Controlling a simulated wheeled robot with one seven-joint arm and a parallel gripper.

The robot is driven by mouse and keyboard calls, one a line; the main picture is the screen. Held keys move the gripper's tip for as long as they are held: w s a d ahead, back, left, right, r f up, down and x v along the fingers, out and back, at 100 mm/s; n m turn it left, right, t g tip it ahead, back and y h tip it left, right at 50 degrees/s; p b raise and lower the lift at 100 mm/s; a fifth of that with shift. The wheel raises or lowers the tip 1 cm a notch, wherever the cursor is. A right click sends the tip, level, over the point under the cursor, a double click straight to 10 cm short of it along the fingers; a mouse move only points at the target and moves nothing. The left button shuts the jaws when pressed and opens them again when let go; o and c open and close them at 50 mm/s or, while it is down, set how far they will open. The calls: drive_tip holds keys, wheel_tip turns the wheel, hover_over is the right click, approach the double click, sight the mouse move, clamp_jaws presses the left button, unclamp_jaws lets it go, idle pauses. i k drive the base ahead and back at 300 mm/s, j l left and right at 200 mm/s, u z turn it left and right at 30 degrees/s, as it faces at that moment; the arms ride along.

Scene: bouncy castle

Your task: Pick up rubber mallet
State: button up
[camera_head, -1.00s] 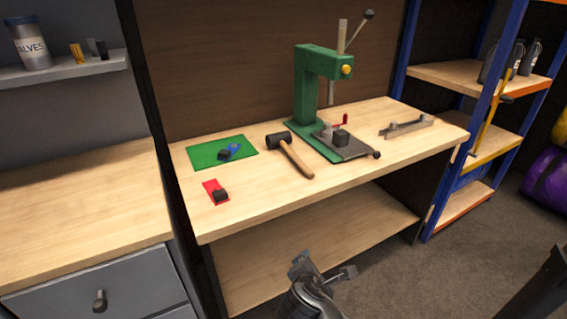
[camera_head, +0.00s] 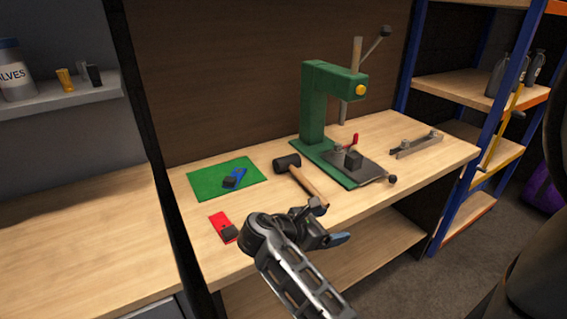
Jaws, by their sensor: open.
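The rubber mallet (camera_head: 301,178) lies on the wooden workbench (camera_head: 216,258). Its black head points to the back left and its wooden handle runs toward the front right. My gripper (camera_head: 332,222) is open and empty in the head view, at the bench's front edge. It appears just in front of the handle's near end, and one fingertip overlaps that end in the picture. I cannot tell the gap between them.
A green arbor press (camera_head: 316,105) stands right behind the mallet, with a metal bar (camera_head: 416,144) to its right. A green mat (camera_head: 215,177) with a blue item and a red card (camera_head: 219,221) with a black item lie left. A blue shelving rack (camera_head: 482,128) stands at right.

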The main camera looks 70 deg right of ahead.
sight(291, 162)
drive_tip(key=i+l, duration=0.9)
